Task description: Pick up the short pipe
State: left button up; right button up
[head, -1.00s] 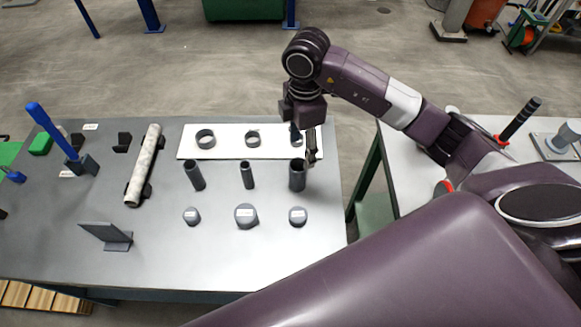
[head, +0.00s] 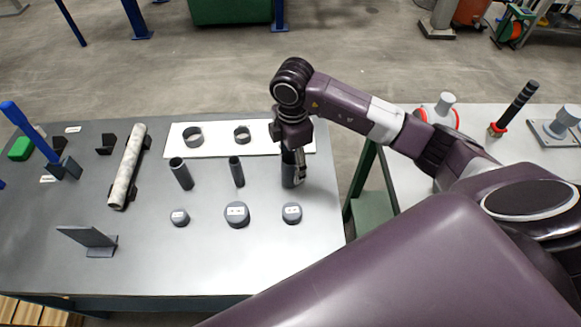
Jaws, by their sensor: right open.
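Three short dark grey pipes stand on the grey table: a left pipe (head: 181,174), a thinner middle pipe (head: 237,172) and a wide right pipe (head: 288,178). The left one leans slightly in the picture. My right gripper (head: 294,164) points down at the top of the right pipe. It is open, with one finger at the pipe's right side; the other finger is mostly hidden against the pipe's top. I cannot tell if the fingers touch it. My left gripper is not in view.
Several round grey caps (head: 237,214) lie in front of the pipes. A white board (head: 216,139) with rings (head: 193,137) lies behind them. A long mottled pipe (head: 127,168) rests on holders at left, near an angled plate (head: 88,238). The table's front middle is clear.

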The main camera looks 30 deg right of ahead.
jog(key=shift+w+a+f+p, duration=0.15)
jog(key=shift+f+p, duration=0.4)
jog(key=shift+f, duration=1.4)
jog(key=c, duration=1.3)
jog(key=shift+o, duration=0.2)
jog(key=shift+r, duration=0.1)
